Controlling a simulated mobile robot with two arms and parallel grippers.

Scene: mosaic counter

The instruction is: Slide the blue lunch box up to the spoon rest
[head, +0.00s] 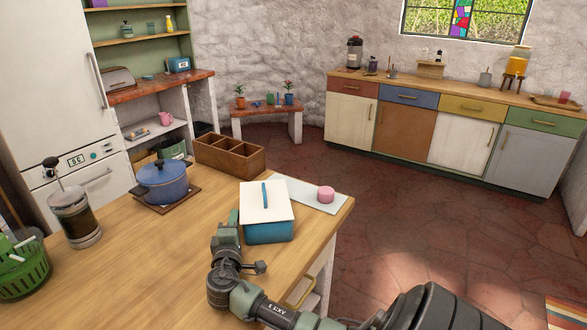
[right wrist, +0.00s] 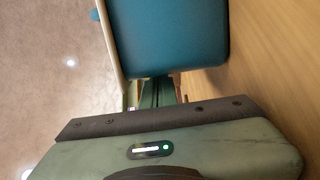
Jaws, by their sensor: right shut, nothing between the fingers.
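The blue lunch box (head: 268,233) has a white lid with a blue handle and stands upright near the counter's right edge. It also fills the top of the right wrist view (right wrist: 175,40). My right gripper (head: 236,217) is at its left side, shut and empty, with fingertips close to the box wall; I cannot tell whether they touch. In the right wrist view the fingers (right wrist: 157,93) partly pass behind the box's edge. I cannot make out a spoon rest for certain; a pink round item (head: 326,194) sits on a pale flat mat (head: 303,188) beyond the box. My left gripper is not in view.
A wooden divided crate (head: 230,157) and a blue pot (head: 163,182) on a trivet stand at the back of the wooden counter (head: 140,265). A glass press (head: 75,218) and a green basket (head: 22,268) are at the left. The counter ends just right of the box.

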